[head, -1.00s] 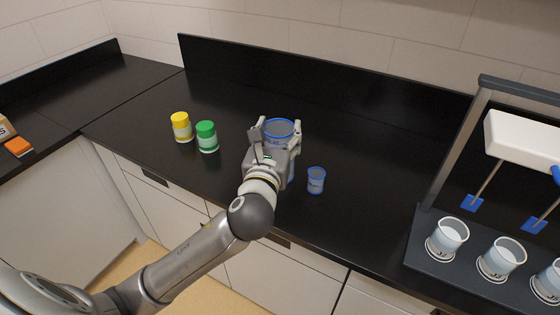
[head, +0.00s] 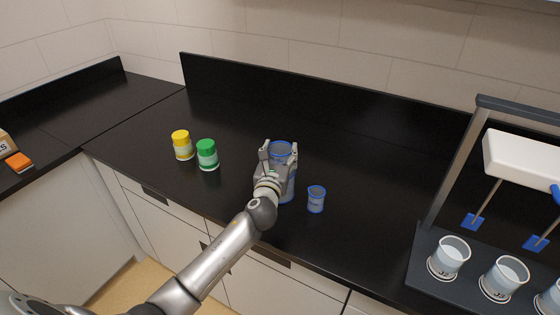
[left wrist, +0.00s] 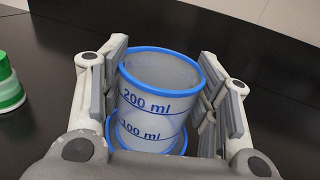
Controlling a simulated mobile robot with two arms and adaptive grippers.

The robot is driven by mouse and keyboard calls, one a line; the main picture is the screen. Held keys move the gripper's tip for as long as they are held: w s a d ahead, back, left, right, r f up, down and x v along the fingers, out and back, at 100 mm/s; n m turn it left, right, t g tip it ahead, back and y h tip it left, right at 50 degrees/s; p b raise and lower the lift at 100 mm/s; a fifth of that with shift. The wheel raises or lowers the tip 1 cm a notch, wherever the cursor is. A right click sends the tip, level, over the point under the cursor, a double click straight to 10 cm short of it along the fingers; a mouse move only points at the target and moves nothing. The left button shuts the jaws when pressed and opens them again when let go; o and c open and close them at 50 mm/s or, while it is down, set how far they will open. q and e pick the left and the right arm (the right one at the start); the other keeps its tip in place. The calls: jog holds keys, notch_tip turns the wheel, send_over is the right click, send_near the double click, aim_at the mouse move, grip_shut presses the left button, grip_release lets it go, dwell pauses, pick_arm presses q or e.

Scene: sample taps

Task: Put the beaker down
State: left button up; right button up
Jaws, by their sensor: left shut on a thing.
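The beaker (head: 290,188) is translucent blue-grey with a blue rim. In the left wrist view the beaker (left wrist: 152,108) shows the marks 200 ml and 100 ml and a blue ring at its foot. My left gripper (head: 279,150) is shut on its upper part, with one finger on each side; the fingers also show in the wrist view (left wrist: 165,85). The beaker is upright and looks empty. Its foot is at or close to the black counter (head: 360,165); I cannot tell whether they touch. My right gripper is out of view.
A green-capped jar (head: 207,155) and a yellow-capped jar (head: 182,146) stand left. A dark rack (head: 425,255) with several cups is at the right. The counter behind is clear.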

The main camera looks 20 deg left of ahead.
pick_arm(q)
jog(key=shift+f, duration=1.2)
jog(key=shift+f+b, duration=0.5)
jog(key=shift+f, duration=0.15)
jog(key=o, duration=0.9)
jog(key=shift+c, duration=0.2)
jog(key=shift+r, duration=0.1)
jog(key=shift+r+p, duration=0.5)
jog(key=shift+r, duration=0.05)
jog(key=b+v, duration=0.1)
jog(key=v, duration=1.1)
